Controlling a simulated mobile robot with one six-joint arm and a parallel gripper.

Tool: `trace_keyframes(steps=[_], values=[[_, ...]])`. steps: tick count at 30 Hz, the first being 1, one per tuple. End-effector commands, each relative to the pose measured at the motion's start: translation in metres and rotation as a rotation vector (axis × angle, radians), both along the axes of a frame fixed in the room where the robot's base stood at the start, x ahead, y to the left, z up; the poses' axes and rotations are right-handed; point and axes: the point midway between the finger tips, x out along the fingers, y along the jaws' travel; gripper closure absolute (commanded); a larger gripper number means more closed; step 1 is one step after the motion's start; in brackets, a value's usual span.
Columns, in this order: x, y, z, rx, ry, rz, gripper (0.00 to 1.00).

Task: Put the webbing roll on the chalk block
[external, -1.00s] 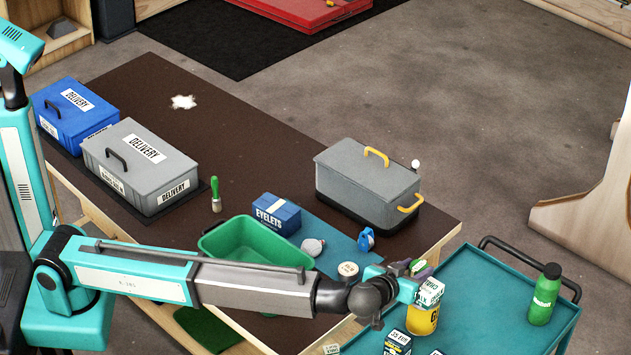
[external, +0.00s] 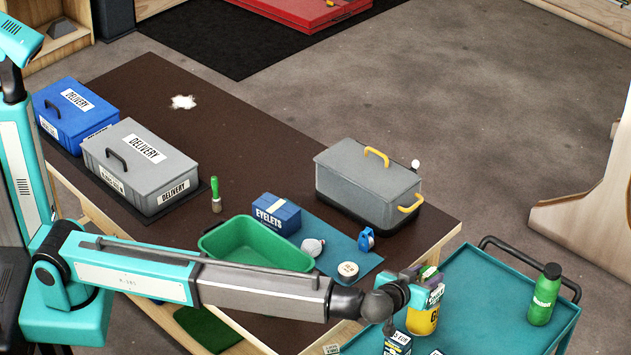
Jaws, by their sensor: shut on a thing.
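My gripper (external: 428,279) is at the far end of my outstretched arm, above the near left part of the teal cart. It is shut on a small purple and green thing (external: 430,271), apparently the webbing roll, mostly hidden by the jaws. The chalk block (external: 436,294), white and green with lettering, shows just below and right of the jaws, partly covered. It appears in front of or above a yellow container (external: 422,322). I cannot tell whether the roll touches the block.
The teal cart (external: 490,290) carries a green bottle (external: 543,294) and small boxes (external: 397,342). On the brown table (external: 250,140) are a green tub (external: 258,243), a blue eyelets box (external: 276,214), a white round item (external: 348,271) and a grey case (external: 367,182).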

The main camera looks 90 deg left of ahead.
Motion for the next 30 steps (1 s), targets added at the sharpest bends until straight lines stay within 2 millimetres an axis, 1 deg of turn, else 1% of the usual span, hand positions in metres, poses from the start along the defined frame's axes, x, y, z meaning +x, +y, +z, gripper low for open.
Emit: trace_keyframes(steps=[7, 22, 23, 24, 26, 30], values=[[0.000, 0.000, -0.015, 0.001, 0.000, 0.000, 0.85], [0.000, 0.000, -0.019, 0.001, -0.001, -0.001, 0.85], [0.000, 0.000, -0.019, 0.000, 0.000, -0.001, 0.59], [0.000, 0.000, -0.018, 0.000, 0.000, -0.001, 0.53], [0.000, 0.000, -0.018, 0.000, 0.000, -0.001, 0.44], [0.000, 0.000, -0.018, 0.000, 0.000, -0.001, 0.44]])
